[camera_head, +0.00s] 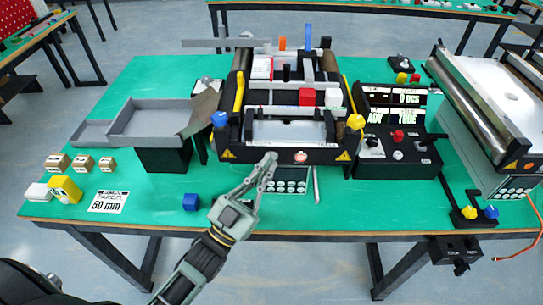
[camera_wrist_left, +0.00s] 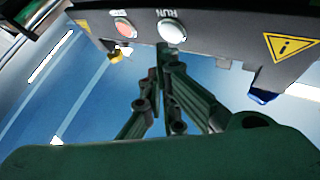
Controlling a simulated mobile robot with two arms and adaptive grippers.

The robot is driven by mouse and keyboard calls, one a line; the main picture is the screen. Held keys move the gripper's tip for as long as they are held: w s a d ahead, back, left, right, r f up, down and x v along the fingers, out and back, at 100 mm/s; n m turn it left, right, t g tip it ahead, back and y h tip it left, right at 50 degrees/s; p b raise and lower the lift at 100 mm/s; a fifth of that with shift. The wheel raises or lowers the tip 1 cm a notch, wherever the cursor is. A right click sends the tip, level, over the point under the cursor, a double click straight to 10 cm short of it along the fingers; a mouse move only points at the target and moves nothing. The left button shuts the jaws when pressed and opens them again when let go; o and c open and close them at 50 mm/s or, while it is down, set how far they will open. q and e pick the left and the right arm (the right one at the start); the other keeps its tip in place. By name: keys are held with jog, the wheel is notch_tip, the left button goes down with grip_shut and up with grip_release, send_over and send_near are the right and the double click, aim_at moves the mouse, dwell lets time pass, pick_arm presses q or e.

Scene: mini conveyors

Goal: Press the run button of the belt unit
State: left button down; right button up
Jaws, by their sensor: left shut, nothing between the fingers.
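The belt unit (camera_head: 322,134) stands on the green table, with a black front panel facing me. In the left wrist view the panel carries a white round button (camera_wrist_left: 172,30) labelled RUN upside down, and a red button (camera_wrist_left: 125,28) beside it. In the head view the red button (camera_head: 300,156) shows; the RUN button is hidden by my fingers. My left gripper (camera_head: 270,161) is shut and empty, its tips at the panel just left of the red button. In the wrist view its tips (camera_wrist_left: 163,50) are close by the RUN button; I cannot tell whether they touch. My right gripper is out of view.
A grey tray (camera_head: 119,136) stands left of the belt unit. A black control box (camera_head: 395,161) with displays stands right. A second conveyor (camera_head: 490,110) is far right.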

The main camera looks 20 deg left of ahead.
pick_arm(q)
jog(key=shift+w, duration=0.1)
jog(key=shift+w+a, duration=0.15)
jog(key=shift+w, duration=0.2)
dwell(0.6)
jog(key=shift+w+a, duration=0.15)
jog(key=shift+w, duration=0.15)
dwell(0.7)
jog(key=shift+f, duration=0.15)
dwell(0.3)
jog(key=shift+s+d+f, duration=0.2)
jog(key=shift+s+f, duration=0.05)
jog(key=shift+s, duration=0.15)
jog(key=shift+r, duration=0.1)
